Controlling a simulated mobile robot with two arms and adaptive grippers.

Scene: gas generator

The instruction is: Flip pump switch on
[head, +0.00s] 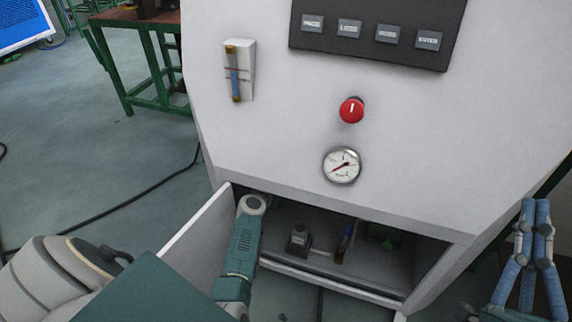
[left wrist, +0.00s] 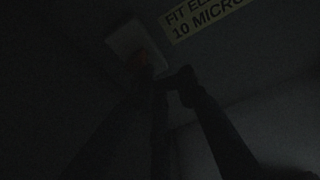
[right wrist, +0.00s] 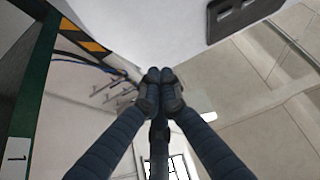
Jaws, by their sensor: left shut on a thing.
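In the left wrist view, which is very dark, a pale switch plate (left wrist: 125,42) with a dim reddish switch (left wrist: 147,60) is on a wall inside the cabinet. My left gripper (left wrist: 165,78) is right at the reddish switch, with its fingertips close together and shut on it. The exact contact is hard to see. In the head view my left arm reaches into the open lower compartment, and its gripper is hidden there. My right gripper (head: 537,205) is shut and empty at the right, beside the cabinet; it also shows in the right wrist view (right wrist: 160,78).
The white cabinet (head: 270,135) carries a red knob (head: 351,111), a round gauge (head: 342,165), a flow tube (head: 238,70) and a dark button panel (head: 375,30). Its open door (head: 197,235) stands left of my left forearm. A green table (head: 140,25) is at the back left.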

